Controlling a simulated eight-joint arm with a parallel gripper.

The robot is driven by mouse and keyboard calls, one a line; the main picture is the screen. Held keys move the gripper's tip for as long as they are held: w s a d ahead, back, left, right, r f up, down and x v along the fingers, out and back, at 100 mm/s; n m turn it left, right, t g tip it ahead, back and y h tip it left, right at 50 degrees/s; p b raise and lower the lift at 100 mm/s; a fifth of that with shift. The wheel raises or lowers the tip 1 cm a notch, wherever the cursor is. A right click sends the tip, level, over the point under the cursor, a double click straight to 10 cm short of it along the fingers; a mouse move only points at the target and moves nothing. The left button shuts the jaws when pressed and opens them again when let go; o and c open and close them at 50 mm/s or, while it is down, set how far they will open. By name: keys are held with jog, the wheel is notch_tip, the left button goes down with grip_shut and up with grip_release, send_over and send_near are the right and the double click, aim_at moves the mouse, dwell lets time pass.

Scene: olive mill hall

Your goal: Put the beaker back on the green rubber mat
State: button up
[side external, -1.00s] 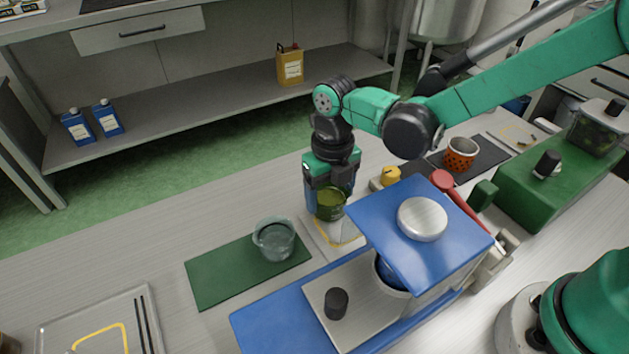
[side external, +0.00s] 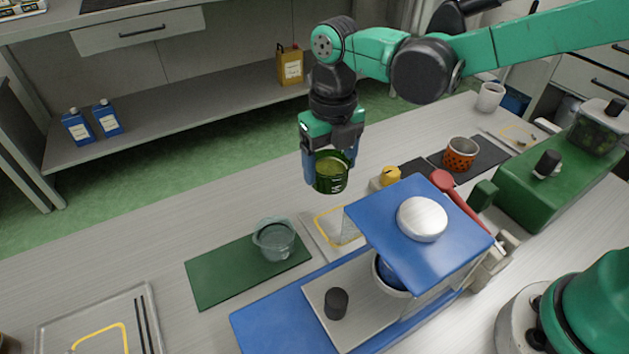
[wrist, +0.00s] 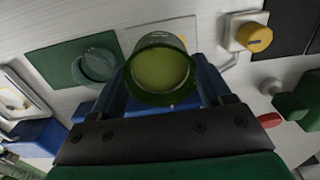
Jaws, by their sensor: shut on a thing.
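My gripper (side external: 331,168) points down and is shut on a green-tinted beaker (side external: 332,180) with yellow-green contents, which it holds upright above the table. In the wrist view the beaker (wrist: 160,72) sits between the blue fingers. The green rubber mat (side external: 225,275) lies flat on the table, left of and below the held beaker in the side view. A clear grey-blue glass beaker (side external: 275,242) stands on the mat's right end. The wrist view also shows the mat (wrist: 52,62) and the clear beaker (wrist: 95,66). The rest of the mat is bare.
A pale tray with a yellow outline (side external: 322,232) lies right of the mat. A machine with a raised blue top plate (side external: 420,262) stands in front of it. A yellow-capped item (side external: 391,176), an orange patterned cup (side external: 460,153) and a green block (side external: 520,205) stand further right.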

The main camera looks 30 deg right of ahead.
jog(key=a, duration=1)
jog(key=shift+w+a+f, duration=0.1)
jog(key=shift+w+a, duration=0.1)
jog(key=shift+a, duration=0.15)
jog(key=s+a, duration=0.1)
jog(key=a, duration=0.4)
jog(key=s+a, duration=0.1)
jog(key=a, duration=0.2)
jog(key=shift+s+a+f, duration=0.25)
jog(key=shift+s+f, duration=0.05)
jog(key=shift+f, duration=2.6)
jog(key=shift+f, duration=0.1)
jog(key=shift+f, duration=0.25)
jog(key=o, duration=1)
